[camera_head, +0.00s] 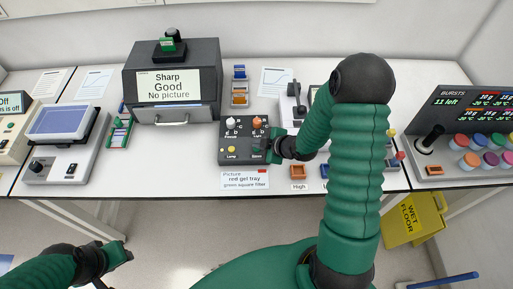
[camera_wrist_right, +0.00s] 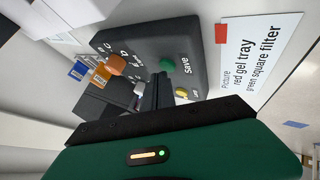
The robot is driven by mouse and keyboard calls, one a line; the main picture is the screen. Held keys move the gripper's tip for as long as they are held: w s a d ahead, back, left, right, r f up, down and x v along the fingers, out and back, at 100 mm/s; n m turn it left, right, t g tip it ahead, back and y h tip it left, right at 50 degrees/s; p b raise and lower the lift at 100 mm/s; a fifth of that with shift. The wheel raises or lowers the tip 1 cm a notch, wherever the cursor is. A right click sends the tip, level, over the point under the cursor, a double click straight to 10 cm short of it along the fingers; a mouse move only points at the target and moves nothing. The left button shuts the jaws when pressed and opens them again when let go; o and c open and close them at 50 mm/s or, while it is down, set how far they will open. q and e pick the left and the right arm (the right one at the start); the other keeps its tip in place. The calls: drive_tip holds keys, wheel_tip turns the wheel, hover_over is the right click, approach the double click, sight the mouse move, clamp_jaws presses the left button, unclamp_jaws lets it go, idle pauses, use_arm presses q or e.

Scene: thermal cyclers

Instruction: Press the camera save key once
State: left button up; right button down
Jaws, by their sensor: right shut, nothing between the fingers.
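The dark control box (camera_head: 229,143) stands on the bench; its labels read Focus, Light, Lamp and Save. In the right wrist view the green save key (camera_wrist_right: 167,65) sits beside the word Save on the box (camera_wrist_right: 190,40). My right gripper (camera_head: 272,153) is shut and empty, and hides the key in the head view. In the right wrist view its fingertips (camera_wrist_right: 164,80) are right at the key's edge; I cannot tell whether they touch it. The camera cabinet's screen (camera_head: 166,86) reads Sharp, Good, No picture. My left gripper (camera_head: 124,253) hangs low, away from the bench.
Near the save key are a yellow lamp button (camera_wrist_right: 181,92), an orange light knob (camera_wrist_right: 117,64) and a white focus knob (camera_head: 231,122). A card (camera_head: 245,181) reads red gel tray, green square filter. A device with coloured caps (camera_head: 470,160) stands at right.

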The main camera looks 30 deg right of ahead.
sight(259, 150)
drive_tip(key=shift+f+b, duration=0.3)
drive_tip(key=shift+f, duration=0.1)
idle(0.5)
drive_tip(key=shift+r+p, duration=0.7)
drive_tip(key=shift+r, duration=0.1)
drive_tip(key=shift+r, duration=0.1)
wheel_tip(259, 150, up, 5)
drive_tip(key=p, duration=0.4)
drive_tip(key=shift+p, duration=0.35)
